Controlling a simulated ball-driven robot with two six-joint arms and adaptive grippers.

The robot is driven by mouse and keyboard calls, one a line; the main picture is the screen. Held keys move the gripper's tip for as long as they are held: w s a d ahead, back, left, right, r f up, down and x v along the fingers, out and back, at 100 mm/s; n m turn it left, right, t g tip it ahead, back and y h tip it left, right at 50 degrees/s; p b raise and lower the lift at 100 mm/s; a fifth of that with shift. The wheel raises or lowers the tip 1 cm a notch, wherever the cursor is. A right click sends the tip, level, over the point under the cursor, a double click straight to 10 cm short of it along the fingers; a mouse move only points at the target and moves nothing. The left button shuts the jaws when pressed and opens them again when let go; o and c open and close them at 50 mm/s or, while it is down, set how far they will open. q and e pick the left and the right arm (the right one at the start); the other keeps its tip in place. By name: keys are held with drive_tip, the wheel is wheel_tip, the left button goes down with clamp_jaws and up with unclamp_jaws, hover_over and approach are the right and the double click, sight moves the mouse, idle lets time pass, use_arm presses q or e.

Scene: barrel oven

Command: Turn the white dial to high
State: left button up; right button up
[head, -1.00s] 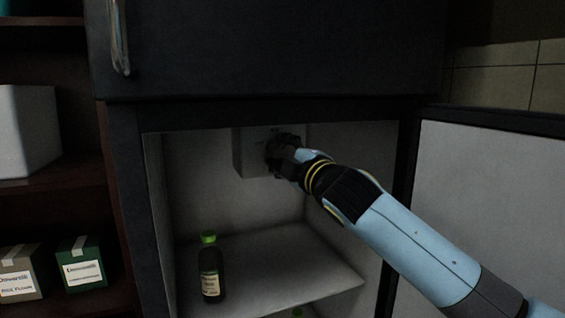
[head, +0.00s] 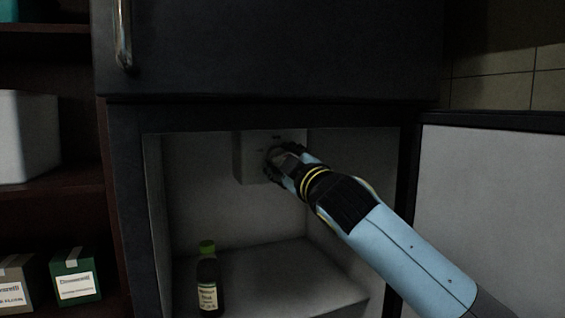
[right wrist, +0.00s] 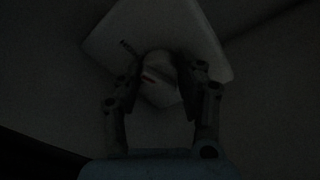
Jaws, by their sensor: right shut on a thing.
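The white dial (right wrist: 160,82) shows in the right wrist view, on the face of a pale control box, with a small reddish mark on it. The control box (head: 250,158) hangs at the top back of the open fridge compartment in the head view; it also shows in the right wrist view (right wrist: 205,45). My right gripper (head: 275,160) reaches the front of the box and hides the dial in the head view. In the right wrist view its fingers (right wrist: 160,90) are on both sides of the dial, shut on it. My left gripper is not in view.
A dark bottle with a green cap (head: 208,280) stands on the fridge shelf (head: 275,275). The fridge door (head: 490,210) stands open at the right. The upper door (head: 270,50) is closed. Boxes (head: 76,277) sit on the shelving at the left.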

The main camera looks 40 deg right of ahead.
drive_tip(key=shift+f, duration=0.2)
drive_tip(key=o, duration=1.1)
drive_tip(key=shift+o, duration=0.2)
drive_tip(key=shift+r, duration=0.1)
drive_tip(key=v, duration=1.2)
